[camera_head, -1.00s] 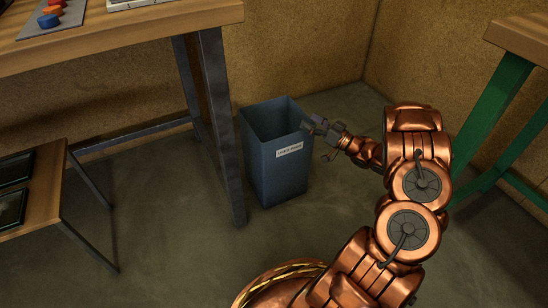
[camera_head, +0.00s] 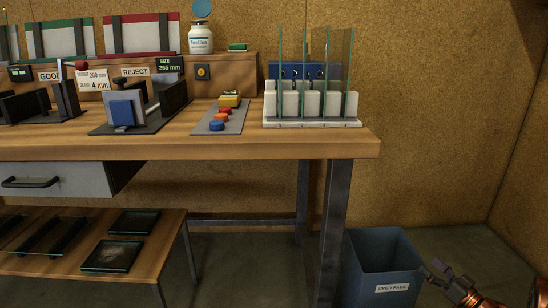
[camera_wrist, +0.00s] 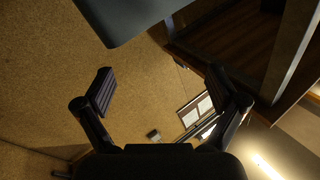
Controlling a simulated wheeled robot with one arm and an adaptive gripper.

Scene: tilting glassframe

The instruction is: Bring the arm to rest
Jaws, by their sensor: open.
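My gripper (camera_head: 432,273) is at the lower right in the head view, beside the rim of a blue-grey bin (camera_head: 388,244) with a white label. Only the gripper and a bit of my copper arm show there; the rest is cut off by the frame edge. In the wrist view my gripper (camera_wrist: 162,90) has its two dark fingers spread wide with nothing between them. A blue-grey surface (camera_wrist: 125,15), apparently part of the bin, hangs at the top of that view. I cannot tell whether a finger touches the bin.
The workbench (camera_head: 250,147) has a white rack (camera_head: 312,108) with upright glass panes near its right end. Its metal leg (camera_head: 330,230) stands left of the bin. A low shelf (camera_head: 150,225) holds dark framed panes at the lower left. A wall closes the back.

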